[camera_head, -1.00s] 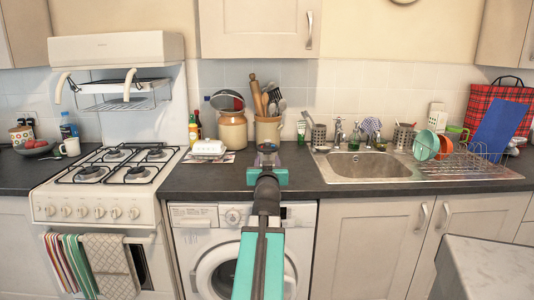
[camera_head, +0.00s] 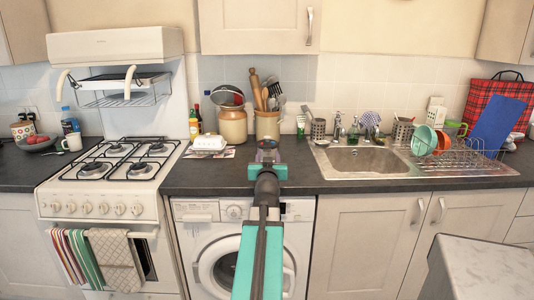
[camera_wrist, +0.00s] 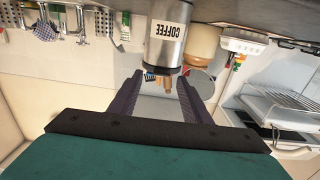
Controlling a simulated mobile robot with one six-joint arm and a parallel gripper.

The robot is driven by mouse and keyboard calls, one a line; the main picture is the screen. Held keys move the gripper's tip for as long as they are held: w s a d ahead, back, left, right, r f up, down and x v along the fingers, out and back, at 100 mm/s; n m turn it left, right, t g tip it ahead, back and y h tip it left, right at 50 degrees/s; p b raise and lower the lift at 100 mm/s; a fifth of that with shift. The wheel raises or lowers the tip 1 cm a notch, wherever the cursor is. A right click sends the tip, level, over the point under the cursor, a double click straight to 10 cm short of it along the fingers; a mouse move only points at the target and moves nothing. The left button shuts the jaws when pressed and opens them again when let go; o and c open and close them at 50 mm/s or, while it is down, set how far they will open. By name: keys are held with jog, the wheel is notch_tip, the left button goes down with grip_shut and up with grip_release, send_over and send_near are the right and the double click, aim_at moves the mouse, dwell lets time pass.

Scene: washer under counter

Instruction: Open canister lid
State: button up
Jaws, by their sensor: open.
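The silver canister labelled COFFEE (camera_wrist: 167,42) appears upside down in the wrist view, where the picture is inverted. It stands on the counter beyond my gripper. My gripper (camera_wrist: 160,88) is open, its two dark fingers spread and pointing toward the canister's upper part, with nothing held between them. In the head view my gripper (camera_head: 267,158) is over the counter above the washing machine and hides most of the canister. Whether a finger touches the lid cannot be told.
A cream and brown jar (camera_head: 232,127) and a utensil crock (camera_head: 267,125) stand behind. A white butter dish (camera_head: 209,144) is to the left, beside the stove (camera_head: 115,180). The sink (camera_head: 360,162) and dish rack (camera_head: 470,165) are right. Counter left and right of my gripper is clear.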

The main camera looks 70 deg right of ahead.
aim_at(267, 145)
jog(key=shift+x, duration=1.8)
